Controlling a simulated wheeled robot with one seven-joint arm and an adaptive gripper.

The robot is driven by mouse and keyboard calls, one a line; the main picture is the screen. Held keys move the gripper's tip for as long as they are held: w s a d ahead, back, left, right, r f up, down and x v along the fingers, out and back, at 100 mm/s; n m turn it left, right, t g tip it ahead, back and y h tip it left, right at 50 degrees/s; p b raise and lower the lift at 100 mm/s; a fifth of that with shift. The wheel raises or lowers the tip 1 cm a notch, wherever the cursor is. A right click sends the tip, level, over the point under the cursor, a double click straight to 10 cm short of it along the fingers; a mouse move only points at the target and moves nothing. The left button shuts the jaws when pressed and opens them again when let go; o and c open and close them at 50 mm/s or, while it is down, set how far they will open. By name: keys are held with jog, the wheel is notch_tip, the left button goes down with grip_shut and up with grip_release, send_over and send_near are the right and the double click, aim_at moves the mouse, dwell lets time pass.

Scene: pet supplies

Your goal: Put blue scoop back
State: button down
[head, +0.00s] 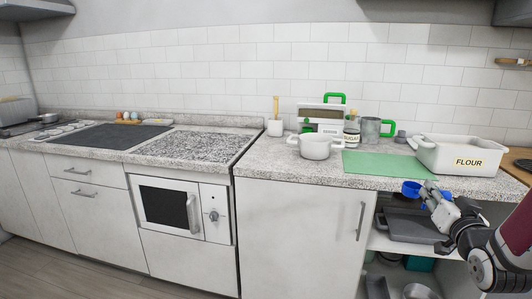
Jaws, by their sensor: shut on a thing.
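The blue scoop (411,188) is held in front of the counter's front edge at the right, just below the green mat as seen from the head. My gripper (426,196) is shut on it, reaching in from the right side. The scoop's round blue bowl points left. The grip on its handle is small in the picture and partly covered by the fingers. A white bin (436,160) labelled FLOUR stands on the counter above and to the right of my gripper. Its inside is mostly hidden.
A green mat (385,165) lies bare on the counter (270,165). A white pot (315,148), a sugar jar (352,137), a grey mug (371,130) and a scale stand behind or left of it. Open shelves under the counter hold a dark tray (412,228) close below my gripper.

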jog(key=w+a+f+n+y, duration=0.1)
jog(key=w+a+f+y, duration=0.15)
jog(key=a, duration=0.95)
jog(key=w+a+f+n+y, duration=0.2)
jog(key=w+a+f, duration=0.15)
jog(key=a, duration=0.95)
notch_tip(320, 180, up, 13)
jog(key=s+p, duration=0.1)
jog(key=p, duration=1.2)
jog(key=s+f, duration=0.3)
jog(key=f, duration=0.4)
jog(key=s+f, duration=0.3)
jog(key=f, duration=0.4)
jog(key=shift+s+d, duration=0.3)
jog(key=shift+s, duration=0.1)
jog(key=shift+h, duration=0.25)
